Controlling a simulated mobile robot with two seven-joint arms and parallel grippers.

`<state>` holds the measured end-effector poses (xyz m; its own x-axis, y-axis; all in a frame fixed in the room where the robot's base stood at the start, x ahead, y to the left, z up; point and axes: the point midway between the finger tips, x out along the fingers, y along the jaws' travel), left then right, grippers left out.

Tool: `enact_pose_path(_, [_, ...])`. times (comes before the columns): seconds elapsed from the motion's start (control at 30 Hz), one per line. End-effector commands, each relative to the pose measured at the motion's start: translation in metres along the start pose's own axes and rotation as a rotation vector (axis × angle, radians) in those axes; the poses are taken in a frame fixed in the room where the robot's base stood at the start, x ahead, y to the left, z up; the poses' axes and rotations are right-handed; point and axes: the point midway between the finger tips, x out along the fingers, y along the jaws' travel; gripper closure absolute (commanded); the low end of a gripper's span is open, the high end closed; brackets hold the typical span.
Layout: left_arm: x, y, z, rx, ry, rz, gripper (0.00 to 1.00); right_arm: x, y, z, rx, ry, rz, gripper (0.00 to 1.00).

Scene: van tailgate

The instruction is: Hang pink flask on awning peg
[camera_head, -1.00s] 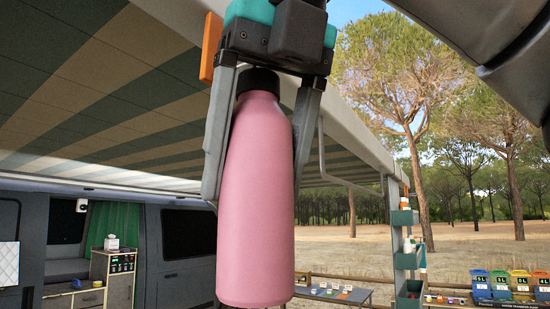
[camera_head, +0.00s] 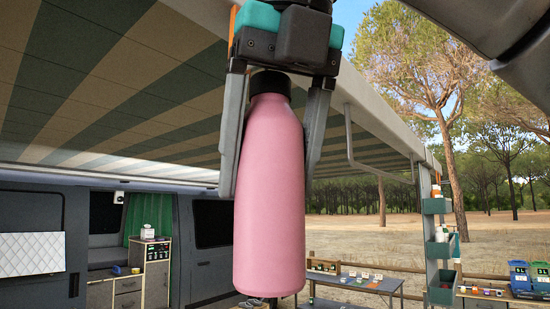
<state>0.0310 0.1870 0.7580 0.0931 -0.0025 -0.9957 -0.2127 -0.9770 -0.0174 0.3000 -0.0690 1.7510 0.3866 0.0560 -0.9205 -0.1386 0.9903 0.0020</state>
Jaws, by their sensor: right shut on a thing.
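The pink flask (camera_head: 270,200) hangs upright in the middle of the head view, its black cap (camera_head: 270,83) at the top. My right gripper (camera_head: 277,190) comes down from above, with one finger on each side of the flask, and is shut on it. The awning (camera_head: 120,90), striped green and beige, spreads behind at the upper left. A thin bent metal rod (camera_head: 352,150) hangs from the awning's pale front rail (camera_head: 385,130), right of the flask and apart from it; it may be the peg. My left gripper does not show.
The van (camera_head: 205,240) with an open side and a drawer cabinet (camera_head: 157,270) stands at the left. A low table (camera_head: 360,282) is behind the flask. At the right are a post with green bins (camera_head: 438,250) and colored boxes (camera_head: 520,275). Open ground lies beyond.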

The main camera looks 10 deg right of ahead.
Motion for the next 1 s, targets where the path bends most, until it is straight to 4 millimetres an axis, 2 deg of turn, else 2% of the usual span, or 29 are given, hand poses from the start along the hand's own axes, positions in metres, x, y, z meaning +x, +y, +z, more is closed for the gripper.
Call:
enact_pose_path(0.2, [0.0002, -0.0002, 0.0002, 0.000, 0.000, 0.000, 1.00, 0.0043, 0.0000, 0.0003, -0.002, 0.012, -0.006, 1.00])
enact_pose_path(0.23, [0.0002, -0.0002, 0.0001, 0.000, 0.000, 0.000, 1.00, 0.0043, 0.0000, 0.0003, -0.002, 0.012, -0.006, 0.28])
enact_pose_path(0.47, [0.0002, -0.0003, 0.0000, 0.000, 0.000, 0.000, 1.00, 0.0044, 0.0000, 0.0002, -0.002, 0.012, -0.007, 0.02])
enact_pose_path(0.5, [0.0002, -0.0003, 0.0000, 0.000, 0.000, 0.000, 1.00, 0.0044, 0.0000, 0.0002, -0.002, 0.012, -0.007, 0.00])
enact_pose_path(1.0, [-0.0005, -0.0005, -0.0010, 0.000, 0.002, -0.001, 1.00, 0.0039, 0.0001, 0.0002, -0.003, 0.013, -0.007, 0.00])
